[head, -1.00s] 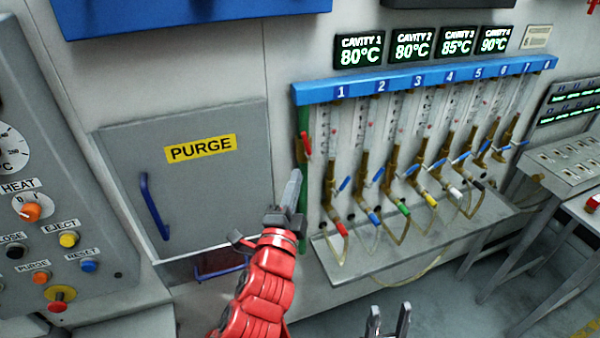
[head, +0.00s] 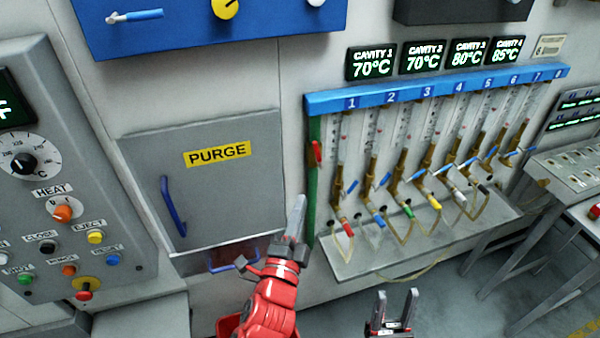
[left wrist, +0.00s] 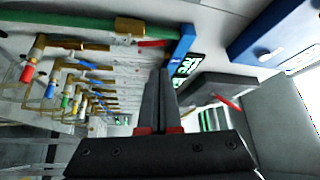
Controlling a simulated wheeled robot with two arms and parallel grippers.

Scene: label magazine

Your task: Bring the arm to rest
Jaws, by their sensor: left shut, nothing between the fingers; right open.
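My left gripper (head: 297,217) is shut and empty on its red arm in the head view. It points up, in front of the wall between the purge door and the row of flow tubes, and looks apart from both. Its shut fingers (left wrist: 165,100) also show in the left wrist view, with nothing between them. My right gripper (head: 396,308) is open and empty at the bottom of the head view, over the floor.
The grey purge door (head: 240,195) is closed, with a blue handle (head: 172,207). The manifold's blue header (head: 440,88), red lever (head: 317,153) and drip tray (head: 400,262) are right of my left gripper. A control panel (head: 75,160) stands at the left.

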